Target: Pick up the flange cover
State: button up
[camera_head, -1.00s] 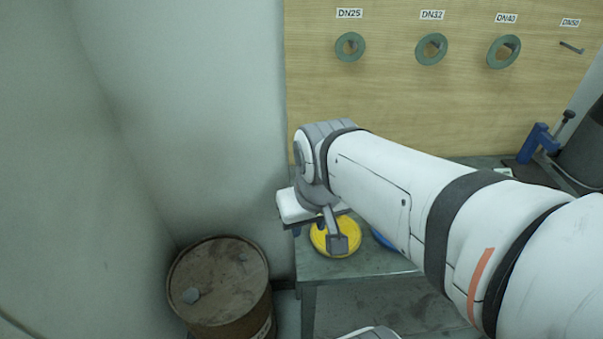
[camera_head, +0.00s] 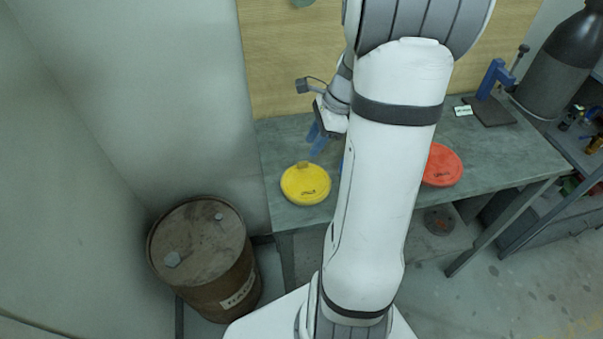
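A yellow round flange cover (camera_head: 305,187) with a small tab lies flat on the grey-green workbench (camera_head: 290,142), near its left end. A red round cover (camera_head: 441,166) lies on the bench right of my arm and is partly hidden by it. A sliver of blue shows at my arm's left edge; most of it is hidden. My gripper (camera_head: 318,142), with blue fingers, points down above the bench, behind and slightly right of the yellow cover and apart from it. Nothing shows held in it, but the finger gap is unclear.
A rusty barrel (camera_head: 205,255) stands on the floor left of the bench. A wooden board (camera_head: 285,70) rises behind the bench. A blue clamp-like tool (camera_head: 493,80) and a dark cylinder (camera_head: 565,65) stand at the right. The bench's far left corner is clear.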

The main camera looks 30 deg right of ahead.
aim_at(304, 162)
jog(key=x, duration=0.6)
jog(key=shift+s+a+f+p, duration=0.1)
jog(key=shift+f+p, duration=0.15)
jog(key=shift+p, duration=0.05)
grip_shut()
